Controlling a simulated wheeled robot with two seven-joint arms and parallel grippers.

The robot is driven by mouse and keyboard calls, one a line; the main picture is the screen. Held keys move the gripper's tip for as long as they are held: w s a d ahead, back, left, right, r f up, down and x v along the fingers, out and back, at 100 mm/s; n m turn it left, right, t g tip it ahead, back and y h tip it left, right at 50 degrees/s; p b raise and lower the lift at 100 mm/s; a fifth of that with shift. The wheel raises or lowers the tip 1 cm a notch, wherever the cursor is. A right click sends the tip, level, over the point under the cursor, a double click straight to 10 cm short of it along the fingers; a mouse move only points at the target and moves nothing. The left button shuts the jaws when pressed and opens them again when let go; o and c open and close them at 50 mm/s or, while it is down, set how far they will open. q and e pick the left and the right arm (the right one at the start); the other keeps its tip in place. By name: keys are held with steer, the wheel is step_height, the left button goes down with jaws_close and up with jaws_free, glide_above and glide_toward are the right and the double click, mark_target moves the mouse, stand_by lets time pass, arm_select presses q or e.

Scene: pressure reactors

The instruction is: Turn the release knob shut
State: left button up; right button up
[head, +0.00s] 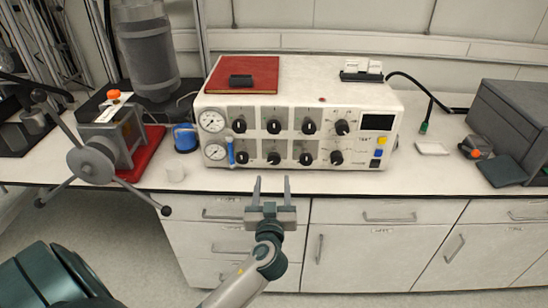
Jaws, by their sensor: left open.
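A white control unit (298,92) stands on the bench with two rows of black knobs, two round gauges at its left and a small dark display at its right. The upper row includes a knob (341,127) near the display, and the lower row includes a knob (274,158). The labels are too small to read, so I cannot tell which knob is the release knob. My left gripper (272,181) is open and empty, fingers pointing toward the unit, in front of the bench edge below the lower knobs. It appears apart from the unit. My right gripper is not in view.
A red book (255,72) lies on the unit. A grey handwheel (91,162) with long spokes stands at the left by a red tray. A dark grey box (520,115) is at the right.

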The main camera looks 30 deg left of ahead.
mark_target(274, 161)
arm_select(q)
steer(key=p+x, duration=0.3)
steer(key=x, duration=0.8)
steer(key=shift+w, duration=0.1)
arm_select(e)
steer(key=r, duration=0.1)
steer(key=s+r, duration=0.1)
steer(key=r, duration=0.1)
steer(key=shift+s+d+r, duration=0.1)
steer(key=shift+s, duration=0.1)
arm_select(q)
steer(key=c, duration=1.1)
